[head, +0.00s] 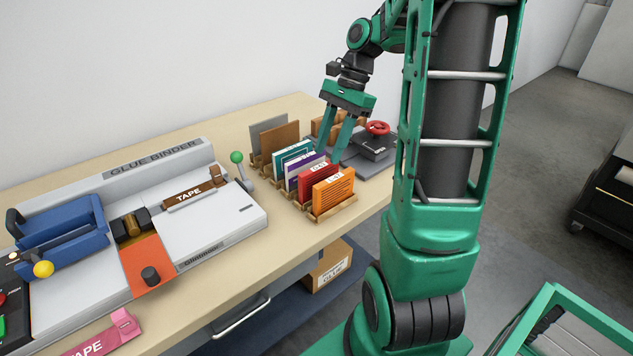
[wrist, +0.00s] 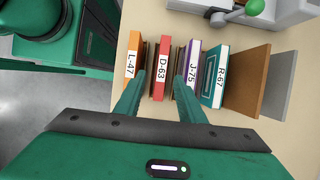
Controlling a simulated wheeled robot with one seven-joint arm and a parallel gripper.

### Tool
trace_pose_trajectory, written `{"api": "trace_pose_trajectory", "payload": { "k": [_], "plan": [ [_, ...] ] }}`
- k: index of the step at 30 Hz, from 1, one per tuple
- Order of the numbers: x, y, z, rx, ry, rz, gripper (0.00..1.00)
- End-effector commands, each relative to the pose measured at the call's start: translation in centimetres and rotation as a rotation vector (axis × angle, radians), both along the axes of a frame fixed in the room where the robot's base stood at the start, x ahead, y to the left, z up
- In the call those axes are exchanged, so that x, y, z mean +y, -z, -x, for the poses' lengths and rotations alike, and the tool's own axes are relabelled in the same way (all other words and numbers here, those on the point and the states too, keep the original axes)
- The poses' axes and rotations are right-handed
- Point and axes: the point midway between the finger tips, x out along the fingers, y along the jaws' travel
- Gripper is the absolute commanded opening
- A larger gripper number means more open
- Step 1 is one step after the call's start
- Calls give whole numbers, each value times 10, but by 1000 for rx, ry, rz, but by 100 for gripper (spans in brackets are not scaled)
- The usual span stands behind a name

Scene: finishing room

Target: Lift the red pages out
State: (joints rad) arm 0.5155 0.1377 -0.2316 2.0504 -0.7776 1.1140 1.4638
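The red pages (head: 314,182), labelled D-63, stand upright in a wooden rack (head: 333,211) between an orange block (head: 334,192) and a purple-and-white one (head: 303,172). In the wrist view the red pages (wrist: 163,72) lie between the two fingers of my gripper (wrist: 159,76). My gripper is open, with one finger toward the orange block (wrist: 132,65) and the other toward the purple one (wrist: 188,66). In the head view my gripper (head: 329,154) points down at the rack; its tips are partly hidden behind the blocks. I cannot tell whether the fingers touch the red pages.
A teal block (wrist: 215,77), a brown board (wrist: 246,80) and a grey board (wrist: 282,88) stand further along the rack. A press with a red handwheel (head: 377,128) is close behind my gripper. The glue binder (head: 150,180) with a green-knobbed lever (head: 237,157) fills the bench's left.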

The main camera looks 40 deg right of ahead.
Motion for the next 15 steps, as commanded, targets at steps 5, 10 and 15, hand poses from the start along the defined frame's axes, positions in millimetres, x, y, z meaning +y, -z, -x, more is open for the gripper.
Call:
{"api": "trace_pose_trajectory", "payload": {
  "k": [5,10,15],
  "plan": [
    [14,20,-2,3,-2,-3,36],
    [22,39,-3,3,0,-2,36],
    [23,44,-3,0,0,0,36]
  ]
}}
